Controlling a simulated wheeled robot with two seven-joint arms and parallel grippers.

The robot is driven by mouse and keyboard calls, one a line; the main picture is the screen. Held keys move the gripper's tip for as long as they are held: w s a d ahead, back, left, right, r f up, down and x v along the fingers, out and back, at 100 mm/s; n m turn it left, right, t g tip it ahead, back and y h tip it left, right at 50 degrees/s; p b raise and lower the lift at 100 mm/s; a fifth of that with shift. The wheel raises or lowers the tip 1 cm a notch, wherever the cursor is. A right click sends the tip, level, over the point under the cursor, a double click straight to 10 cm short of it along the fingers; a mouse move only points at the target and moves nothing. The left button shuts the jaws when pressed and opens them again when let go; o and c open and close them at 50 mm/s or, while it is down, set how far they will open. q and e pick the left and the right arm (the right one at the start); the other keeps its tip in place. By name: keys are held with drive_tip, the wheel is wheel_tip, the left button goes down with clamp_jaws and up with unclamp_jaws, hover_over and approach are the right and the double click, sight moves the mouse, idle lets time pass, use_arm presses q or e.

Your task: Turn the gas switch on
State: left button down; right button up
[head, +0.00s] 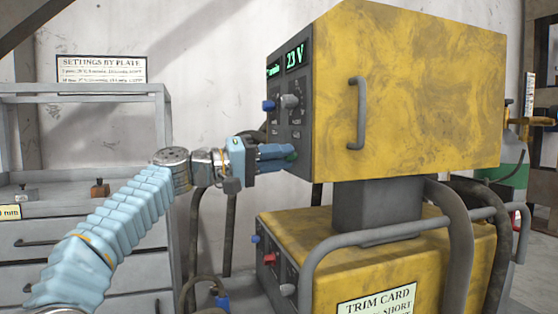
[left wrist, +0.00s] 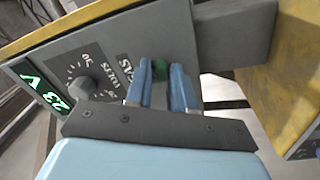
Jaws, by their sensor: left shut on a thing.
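The gas switch is a small green knob on the dark grey front panel of the yellow upper box. In the left wrist view the green gas switch (left wrist: 160,69) sits between my two blue fingertips, beside a label that reads "GAS". The switch's exact position is hidden by the fingers. My right gripper is not in view.
Above the gripper, the panel carries a grey dial (head: 289,101), a blue knob (head: 268,105) and a green "23 V" display (head: 295,57). A grey handle (head: 357,113) is on the box's side. Below stand a yellow lower unit (head: 410,265) and a grey tube rail (head: 390,233).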

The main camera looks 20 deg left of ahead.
use_arm(q)
drive_tip(key=shift+f, duration=0.15)
drive_tip(key=c, duration=1)
unclamp_jaws()
drive_tip(key=b+v, duration=0.1)
drive_tip(key=v, duration=1.2)
drive_tip(key=shift+s+a, duration=0.25)
drive_tip(key=shift+a, duration=0.05)
